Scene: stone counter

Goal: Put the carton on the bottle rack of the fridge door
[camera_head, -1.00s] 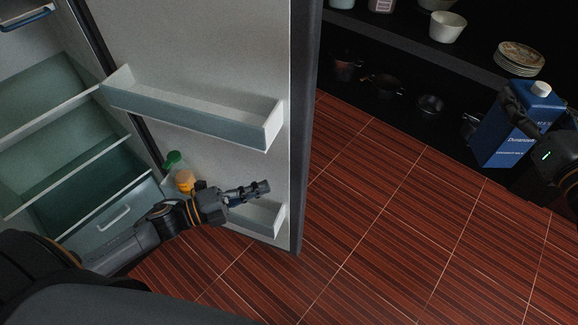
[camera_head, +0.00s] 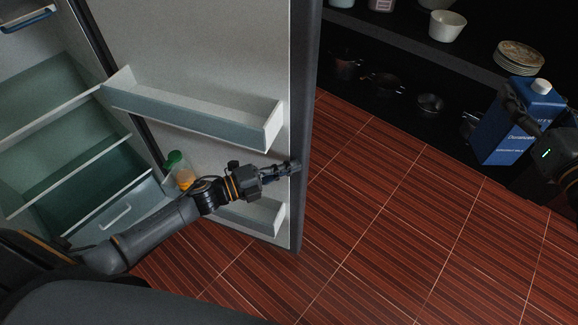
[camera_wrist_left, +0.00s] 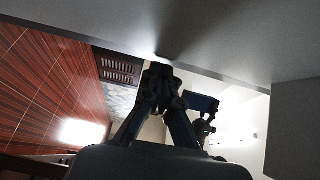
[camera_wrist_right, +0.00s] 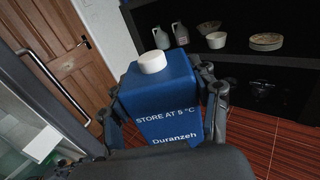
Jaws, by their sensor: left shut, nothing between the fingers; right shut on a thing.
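The blue carton (camera_head: 507,128) with a white cap is at the right of the head view, upright with a slight tilt. My right gripper (camera_head: 522,115) is shut on it; the right wrist view shows the carton (camera_wrist_right: 168,100) between both fingers. The fridge door (camera_head: 205,50) stands open. It has an empty upper rack (camera_head: 190,120) and a lower rack (camera_head: 258,215) with bottles at its left end. My left gripper (camera_head: 292,166) is shut and empty, in front of the door near its outer edge, between the two racks. In the left wrist view its fingertips (camera_wrist_left: 162,75) are together.
A green-capped bottle (camera_head: 175,160) and an orange-topped one (camera_head: 185,178) stand in the lower rack. Dark shelves with a white bowl (camera_head: 447,26), plates (camera_head: 519,57) and pots are at the back right. The tiled floor (camera_head: 370,210) between is clear.

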